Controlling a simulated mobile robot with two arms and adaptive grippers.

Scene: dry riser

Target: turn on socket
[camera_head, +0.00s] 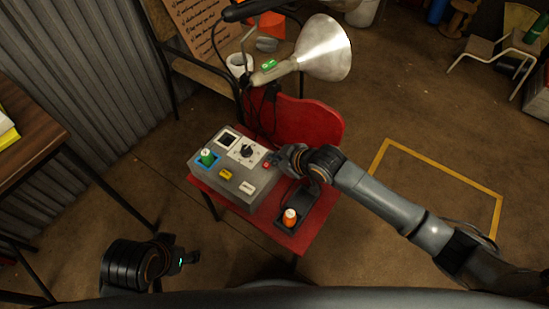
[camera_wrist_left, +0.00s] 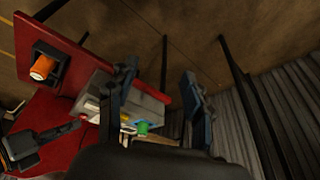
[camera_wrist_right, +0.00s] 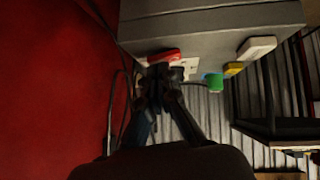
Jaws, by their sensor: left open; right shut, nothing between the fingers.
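A grey control box (camera_head: 237,188) lies on the seat of a red chair. Its top carries a white socket plate with a black dial (camera_head: 246,151), a green knob on blue (camera_head: 207,156), a yellow switch (camera_head: 226,174), a white switch (camera_head: 247,187) and a small red switch (camera_head: 267,165). My right gripper (camera_head: 275,160) is shut and empty at the box's right edge, close to the red switch. In the right wrist view its fingertips (camera_wrist_right: 165,73) are just below the red switch (camera_wrist_right: 164,56); contact cannot be told. My left gripper (camera_head: 192,257) is open and empty, away from the box.
A black tray (camera_head: 282,223) with an orange-and-white knob (camera_head: 290,217) sits beside the box on the chair seat (camera_head: 319,218). A wooden table (camera_head: 25,140) stands left.

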